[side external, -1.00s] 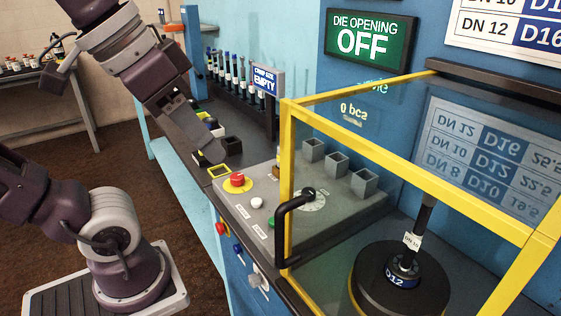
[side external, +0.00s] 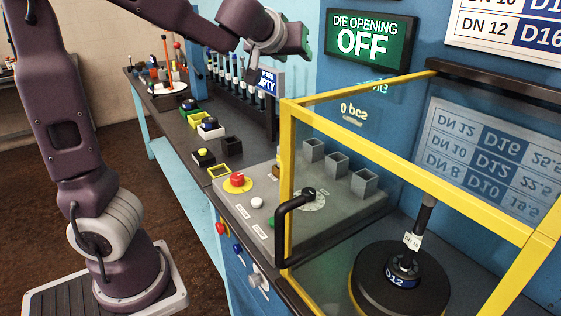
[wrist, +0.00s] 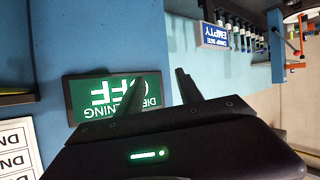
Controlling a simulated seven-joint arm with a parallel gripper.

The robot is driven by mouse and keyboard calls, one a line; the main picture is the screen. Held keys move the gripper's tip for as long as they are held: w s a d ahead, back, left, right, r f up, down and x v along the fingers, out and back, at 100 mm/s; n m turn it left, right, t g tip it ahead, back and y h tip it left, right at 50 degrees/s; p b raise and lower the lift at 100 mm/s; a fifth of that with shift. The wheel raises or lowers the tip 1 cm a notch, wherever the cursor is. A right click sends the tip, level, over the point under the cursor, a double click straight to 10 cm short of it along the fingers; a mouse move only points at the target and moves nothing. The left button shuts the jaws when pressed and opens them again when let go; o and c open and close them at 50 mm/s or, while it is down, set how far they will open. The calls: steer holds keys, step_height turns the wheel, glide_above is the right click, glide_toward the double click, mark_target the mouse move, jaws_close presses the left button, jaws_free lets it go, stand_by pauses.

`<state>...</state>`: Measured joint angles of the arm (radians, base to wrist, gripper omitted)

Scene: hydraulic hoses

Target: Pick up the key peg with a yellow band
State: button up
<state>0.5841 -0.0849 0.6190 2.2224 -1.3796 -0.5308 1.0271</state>
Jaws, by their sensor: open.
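A small dark block with a yellow top (side external: 203,153) sits on the dark bench to the left of the grey control panel; it is likely the yellow-banded key peg, but too small to be sure. My gripper (side external: 302,40) is high above the bench, in front of the blue wall beside the green sign, well up and to the right of that block. In the wrist view my gripper (wrist: 158,92) has its two dark fingers apart with nothing between them. The yellow-topped block does not show in the wrist view.
Similar blocks with blue (side external: 210,124) and green tops stand behind it. A hose rack with an EMPTY sign (side external: 268,81), a red button (side external: 237,179) and a yellow-framed guard (side external: 287,190) stand close by.

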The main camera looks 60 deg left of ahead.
steer(key=s+a+f+n+g+y, duration=0.1)
steer(key=s+a+f+g+y, duration=0.1)
steer(key=a, duration=0.1)
glide_toward(280, 158)
steer(key=x, duration=0.4)
steer(key=shift+w+r, duration=0.2)
steer(key=shift+r, duration=0.2)
steer(key=x, duration=0.6)
steer(key=shift+s+f, duration=0.2)
steer(key=shift+f, duration=0.25)
steer(key=shift+w+a+f, duration=0.25)
steer(key=shift+w+a, duration=0.05)
steer(key=shift+a, duration=0.1)
jaws_close()
